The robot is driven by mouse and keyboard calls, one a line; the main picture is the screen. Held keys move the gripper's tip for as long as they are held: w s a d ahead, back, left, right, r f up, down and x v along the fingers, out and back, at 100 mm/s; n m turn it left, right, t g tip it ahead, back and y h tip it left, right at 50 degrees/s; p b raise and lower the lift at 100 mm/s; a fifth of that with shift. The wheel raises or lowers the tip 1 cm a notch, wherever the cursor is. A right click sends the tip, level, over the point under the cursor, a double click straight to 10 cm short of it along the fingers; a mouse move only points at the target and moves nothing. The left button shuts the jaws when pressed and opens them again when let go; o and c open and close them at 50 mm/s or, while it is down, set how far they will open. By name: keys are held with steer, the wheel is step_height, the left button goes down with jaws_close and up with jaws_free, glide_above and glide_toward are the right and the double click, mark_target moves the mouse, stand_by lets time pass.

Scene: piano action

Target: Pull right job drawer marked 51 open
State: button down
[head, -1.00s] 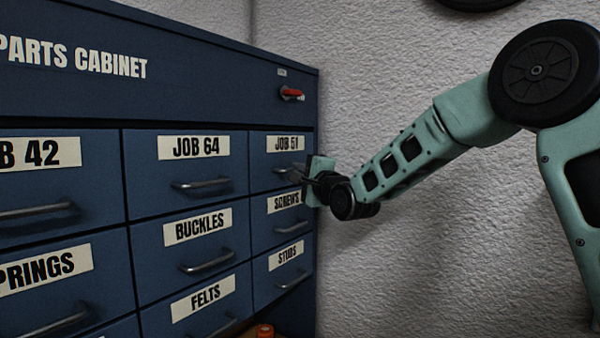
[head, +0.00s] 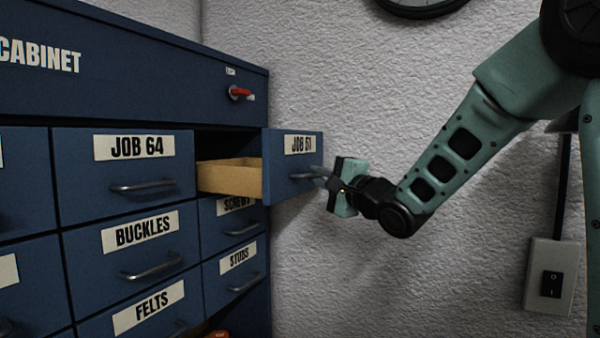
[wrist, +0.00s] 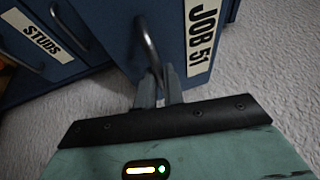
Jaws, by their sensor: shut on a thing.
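The JOB 51 drawer (head: 292,168) stands pulled out from the top right of the blue cabinet, with its light wooden side (head: 230,178) showing in the head view. Its front and label also show in the wrist view (wrist: 200,40). My gripper (head: 328,180) is shut on the drawer's metal handle (head: 308,174). In the wrist view the two fingers (wrist: 160,88) close around the lower end of the handle (wrist: 146,45). The inside floor of the drawer is hidden.
Closed drawers marked JOB 64 (head: 133,165), BUCKLES (head: 135,245), SCREWS (head: 232,220) and STUDS (head: 236,272) surround the opening. A red latch or key (head: 240,92) sits above it. A textured wall runs close along the right, with a switch box (head: 550,280).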

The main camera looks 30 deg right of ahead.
steer(key=shift+s+d, duration=0.2)
steer(key=shift+s, duration=0.15)
steer(key=c, duration=1.5)
jaws_free()
steer(key=b+v, duration=0.4)
steer(key=v, duration=0.8)
